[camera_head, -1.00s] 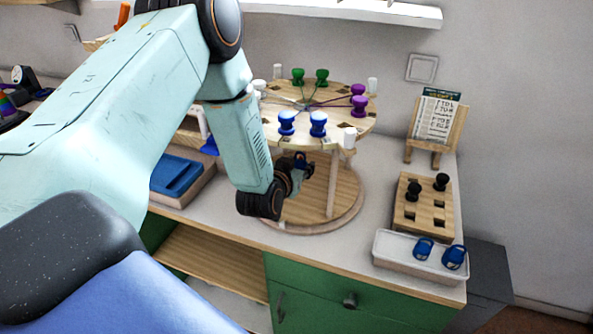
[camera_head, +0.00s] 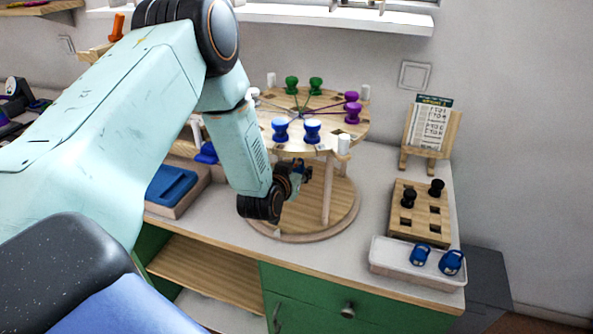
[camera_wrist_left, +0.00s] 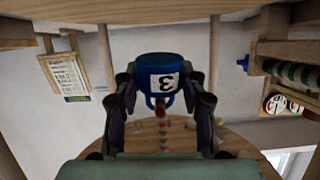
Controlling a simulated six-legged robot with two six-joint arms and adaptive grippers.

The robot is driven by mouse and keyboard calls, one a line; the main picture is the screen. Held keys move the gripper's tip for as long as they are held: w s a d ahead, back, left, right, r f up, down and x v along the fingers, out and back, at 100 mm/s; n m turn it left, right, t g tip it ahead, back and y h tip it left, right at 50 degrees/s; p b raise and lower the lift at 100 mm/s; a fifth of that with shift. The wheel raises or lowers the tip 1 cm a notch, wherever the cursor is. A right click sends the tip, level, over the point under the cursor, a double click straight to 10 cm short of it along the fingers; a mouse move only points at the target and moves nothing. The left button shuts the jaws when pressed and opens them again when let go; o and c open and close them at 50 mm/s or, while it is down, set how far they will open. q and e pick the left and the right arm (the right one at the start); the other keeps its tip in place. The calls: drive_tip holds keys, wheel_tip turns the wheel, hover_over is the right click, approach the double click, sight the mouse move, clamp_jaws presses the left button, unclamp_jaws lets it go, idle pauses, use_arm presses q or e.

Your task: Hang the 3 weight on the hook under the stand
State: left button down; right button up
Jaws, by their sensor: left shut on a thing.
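The stand (camera_head: 328,190) has a round wooden top on legs above a round base. My left gripper (camera_head: 300,175) is between the top and the base, its arm coming in from the left. The left wrist view is upside down. It shows the left gripper (camera_wrist_left: 160,95) shut on a blue weight (camera_wrist_left: 158,78) labelled 3. The weight's loop handle faces the underside of the stand's top. A thin hook piece with red and pale bands (camera_wrist_left: 162,128) lines up with the loop; I cannot tell whether they are joined. My right gripper is not in view.
Two blue weights (camera_head: 420,254) lie in a white tray (camera_head: 400,275) at the right. Behind it are a wooden block with black knobs (camera_head: 420,222) and a card on an easel (camera_head: 430,125). Stand legs (camera_wrist_left: 213,70) flank the gripper closely. A blue tray (camera_head: 172,184) is left.

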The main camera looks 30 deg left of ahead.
use_arm(q)
drive_tip(key=shift+w, duration=0.1)
drive_tip(key=c, duration=1.2)
unclamp_jaws()
drive_tip(key=o, duration=0.5)
drive_tip(key=shift+f, duration=0.1)
drive_tip(key=v, duration=1.2)
